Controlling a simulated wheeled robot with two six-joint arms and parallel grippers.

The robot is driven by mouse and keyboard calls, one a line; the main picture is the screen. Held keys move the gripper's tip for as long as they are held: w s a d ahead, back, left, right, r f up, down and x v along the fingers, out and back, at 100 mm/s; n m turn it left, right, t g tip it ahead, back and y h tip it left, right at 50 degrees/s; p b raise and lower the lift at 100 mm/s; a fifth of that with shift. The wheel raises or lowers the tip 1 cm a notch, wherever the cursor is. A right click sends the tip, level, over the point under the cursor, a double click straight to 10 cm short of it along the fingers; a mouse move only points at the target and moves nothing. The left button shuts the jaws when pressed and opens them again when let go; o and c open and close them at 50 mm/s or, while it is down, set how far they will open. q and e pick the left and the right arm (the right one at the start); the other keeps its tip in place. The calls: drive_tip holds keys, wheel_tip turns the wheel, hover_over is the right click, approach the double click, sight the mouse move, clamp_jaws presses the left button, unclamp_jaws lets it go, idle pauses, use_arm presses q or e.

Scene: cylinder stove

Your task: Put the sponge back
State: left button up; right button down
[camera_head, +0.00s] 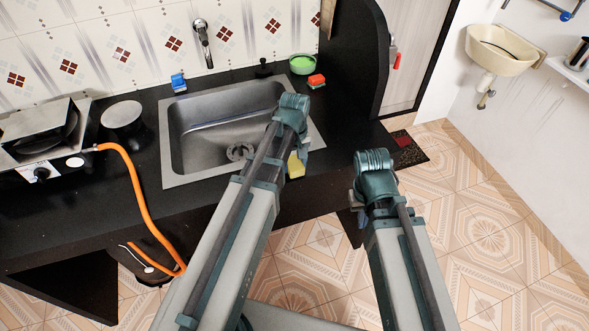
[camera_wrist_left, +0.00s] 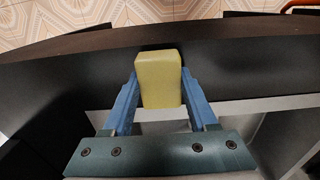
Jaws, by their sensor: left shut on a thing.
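A yellow sponge (camera_head: 296,167) is at the sink's front right corner in the head view. It also shows in the left wrist view (camera_wrist_left: 159,76), upright between the two blue fingers. My left gripper (camera_wrist_left: 158,92) is shut on it; in the head view my left wrist (camera_head: 293,112) covers most of that gripper. My right gripper (camera_head: 357,212) hangs in front of the counter, apart from the sponge; its fingers are too small and hidden to tell their state.
A metal sink (camera_head: 172,140) is set in the black counter (camera_head: 130,184). A stove (camera_head: 40,132) with an orange hose (camera_head: 137,190) is at left. Open floor lies right.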

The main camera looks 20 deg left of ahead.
sight(294, 163)
use_arm(q)
drive_tip(key=shift+f, duration=0.15)
drive_tip(key=shift+f, duration=0.2)
drive_tip(key=o, duration=1.2)
drive_tip(key=shift+r, duration=0.2)
wheel_tip(294, 163, up, 12)
drive_tip(key=p, duration=1.2)
drive_tip(key=s+d+m+y, duration=0.1)
drive_tip(key=s+d+m, duration=0.9)
drive_tip(key=s, duration=0.4)
drive_tip(key=shift+d+m, duration=0.2)
drive_tip(key=shift+m, duration=0.1)
